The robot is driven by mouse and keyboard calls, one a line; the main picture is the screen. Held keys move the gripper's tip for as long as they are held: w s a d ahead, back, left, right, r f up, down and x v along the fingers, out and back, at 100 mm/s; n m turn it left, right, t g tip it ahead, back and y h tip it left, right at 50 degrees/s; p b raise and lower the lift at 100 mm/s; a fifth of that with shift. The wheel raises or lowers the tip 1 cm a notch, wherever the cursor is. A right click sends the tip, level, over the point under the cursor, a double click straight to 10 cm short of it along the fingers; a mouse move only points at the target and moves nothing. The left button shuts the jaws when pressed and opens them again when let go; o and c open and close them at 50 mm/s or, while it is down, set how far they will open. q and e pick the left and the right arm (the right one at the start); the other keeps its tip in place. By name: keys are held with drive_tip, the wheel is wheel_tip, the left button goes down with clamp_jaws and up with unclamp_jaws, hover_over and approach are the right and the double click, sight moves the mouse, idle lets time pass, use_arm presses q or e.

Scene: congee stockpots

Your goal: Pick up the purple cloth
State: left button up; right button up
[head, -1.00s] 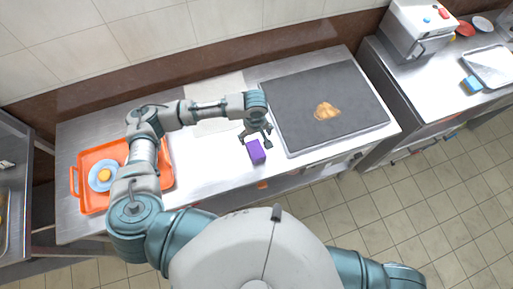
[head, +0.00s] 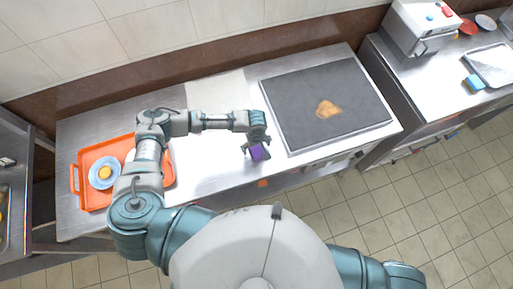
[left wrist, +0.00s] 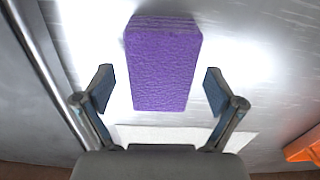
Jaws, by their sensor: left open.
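The purple cloth (head: 258,153) looks like a small folded block on the metal counter, left of the dark griddle. In the left wrist view the purple cloth (left wrist: 164,62) lies ahead of the gripper, with its near end between the fingertips. My left gripper (head: 257,150) is right over the cloth and partly hides it in the head view. In the left wrist view my left gripper (left wrist: 159,90) is open, with a gap on each side of the cloth. My right gripper is in neither view.
The dark griddle (head: 350,95) with a piece of food (head: 327,107) lies to the right. An orange tray (head: 92,197) with a blue plate (head: 103,173) stands at the left. A pale sheet (head: 221,86) lies behind the arm. The counter's front edge is close to the cloth.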

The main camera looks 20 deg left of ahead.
use_arm(q)
drive_tip(key=c, duration=1.3)
drive_tip(key=shift+o, duration=0.2)
drive_tip(key=shift+r, duration=0.6)
wheel_tip(320, 180, up, 2)
drive_tip(key=shift+r, duration=0.15)
drive_tip(key=s+d+r, duration=0.1)
drive_tip(key=s+d, duration=0.1)
drive_tip(key=s, duration=1.4)
drive_tip(key=shift+r, duration=0.3)
drive_tip(key=shift+d, duration=0.1)
